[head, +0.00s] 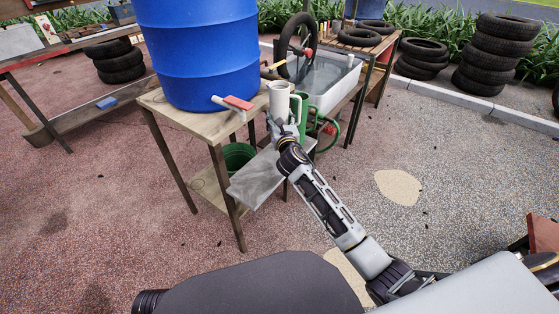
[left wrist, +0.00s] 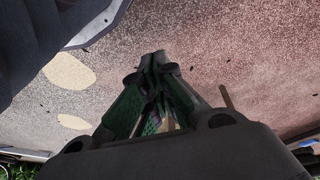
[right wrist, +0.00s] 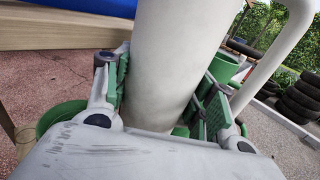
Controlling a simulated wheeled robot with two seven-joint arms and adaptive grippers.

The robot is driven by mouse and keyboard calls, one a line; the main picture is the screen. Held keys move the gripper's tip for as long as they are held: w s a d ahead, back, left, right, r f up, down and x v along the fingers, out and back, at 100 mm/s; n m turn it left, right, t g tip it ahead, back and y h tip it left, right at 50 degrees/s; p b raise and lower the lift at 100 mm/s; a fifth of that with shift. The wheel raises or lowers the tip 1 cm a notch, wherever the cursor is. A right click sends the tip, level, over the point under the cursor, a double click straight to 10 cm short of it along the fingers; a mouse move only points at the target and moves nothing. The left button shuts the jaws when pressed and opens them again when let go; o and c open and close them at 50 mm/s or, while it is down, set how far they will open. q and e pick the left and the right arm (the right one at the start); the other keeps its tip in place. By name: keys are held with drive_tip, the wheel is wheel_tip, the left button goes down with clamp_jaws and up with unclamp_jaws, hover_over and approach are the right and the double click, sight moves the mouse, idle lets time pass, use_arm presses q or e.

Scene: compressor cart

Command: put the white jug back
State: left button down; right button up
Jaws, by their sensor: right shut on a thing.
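The white jug (head: 279,101) is upright beside the blue barrel, above the small grey shelf. My right gripper (head: 277,127) is at its lower part. In the right wrist view the jug (right wrist: 168,60) fills the space between the green-padded fingers of the gripper (right wrist: 165,100), which are shut on its body; its handle (right wrist: 272,60) is at the right. Whether the jug's base touches anything is hidden. My left gripper is not in the head view; in the left wrist view its fingers (left wrist: 152,95) converge close together over the ground, with nothing clear between them.
The blue barrel (head: 198,50) with a red-handled tap (head: 238,103) stands on a wooden table (head: 190,122). A grey shelf (head: 262,180) juts out below, with a green bucket (head: 238,156) behind. A white water tub (head: 335,88) with a tyre is at the right. Open ground lies right.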

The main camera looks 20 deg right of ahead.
drive_tip(key=shift+f, duration=0.1)
